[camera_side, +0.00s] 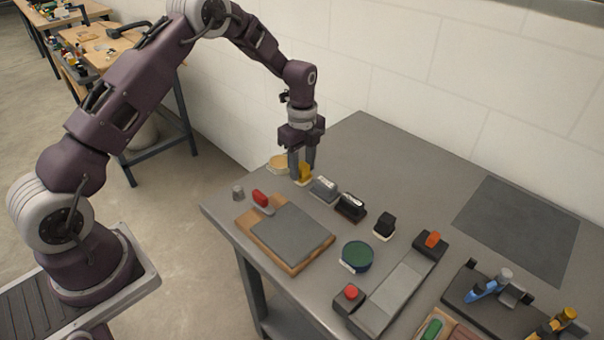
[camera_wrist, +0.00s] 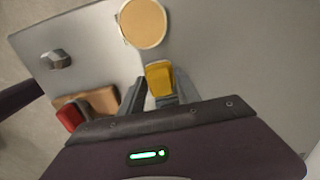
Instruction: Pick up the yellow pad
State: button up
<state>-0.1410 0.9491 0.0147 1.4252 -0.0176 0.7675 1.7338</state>
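The yellow pad (camera_side: 305,173) sits at the back left of the grey table, just right of a tan round disc. My gripper (camera_side: 302,172) points down over it, with one finger on each side of the pad. In the wrist view the yellow pad (camera_wrist: 159,78) shows between the two grey fingers (camera_wrist: 160,88), and its near part is hidden by my gripper's body. The fingers are apart and look open around the pad; whether either one touches it is hard to see. The pad appears to rest at table level.
The tan disc (camera_side: 278,163) lies close beside the pad. A grey block (camera_side: 324,189) and a black block (camera_side: 351,207) stand close on the right. A red-topped piece (camera_side: 262,200), a small grey knob (camera_side: 238,192) and a board (camera_side: 292,237) are in front. The table behind is clear up to the wall.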

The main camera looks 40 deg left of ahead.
aim_at(302, 165)
grip_shut()
jog(key=shift+r, duration=0.1)
notch_tip(302, 165, up, 10)
jog(key=shift+f, duration=0.1)
jog(key=shift+c, duration=2.4)
grip_release()
grip_shut()
